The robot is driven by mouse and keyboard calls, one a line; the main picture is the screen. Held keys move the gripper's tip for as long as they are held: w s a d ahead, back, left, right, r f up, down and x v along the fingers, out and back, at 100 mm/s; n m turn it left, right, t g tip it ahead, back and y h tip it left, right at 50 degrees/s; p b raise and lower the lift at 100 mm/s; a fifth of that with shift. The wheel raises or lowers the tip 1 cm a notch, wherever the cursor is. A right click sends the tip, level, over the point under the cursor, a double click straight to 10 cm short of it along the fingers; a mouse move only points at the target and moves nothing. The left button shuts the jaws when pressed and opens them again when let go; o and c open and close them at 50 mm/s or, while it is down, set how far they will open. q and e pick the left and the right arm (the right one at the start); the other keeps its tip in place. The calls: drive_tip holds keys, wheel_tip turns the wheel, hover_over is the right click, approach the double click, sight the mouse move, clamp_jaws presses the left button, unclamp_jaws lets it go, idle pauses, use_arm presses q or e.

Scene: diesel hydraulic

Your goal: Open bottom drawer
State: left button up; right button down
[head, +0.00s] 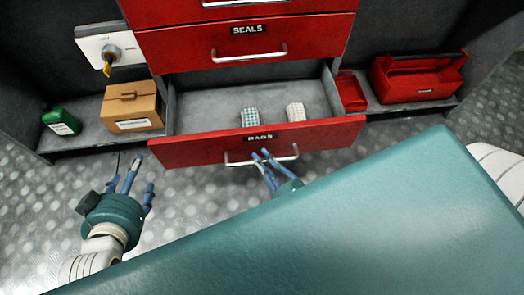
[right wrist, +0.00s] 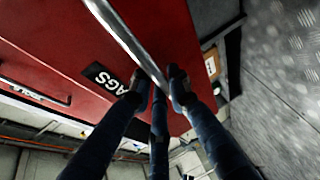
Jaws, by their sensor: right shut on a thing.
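The bottom drawer (head: 190,152) is red, labelled "RAGS", and stands pulled out from the cabinet. Its grey inside shows a green checked roll (head: 250,117) and a pale checked roll (head: 295,112). My right gripper (head: 264,156) is at the drawer's metal handle (head: 235,161), with its blue fingers shut on the bar. In the right wrist view the fingers (right wrist: 160,85) meet the handle bar (right wrist: 125,38) beside the label. My left gripper (head: 130,175) is open and empty, to the left of the drawer front. My right palm is partly hidden by a large teal surface.
The closed "SEALS" drawer (head: 240,42) is above. A cardboard box (head: 133,107) and a green bottle (head: 61,121) stand on the left shelf. A red toolbox (head: 418,78) and a small red bin (head: 350,92) are at right. Patterned floor (head: 190,210) lies clear in front.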

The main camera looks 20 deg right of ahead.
drive_tip(key=shift+f, duration=0.1)
drive_tip(key=c, duration=1.9)
unclamp_jaws()
drive_tip(key=v, duration=1.2)
drive_tip(key=shift+s, duration=0.15)
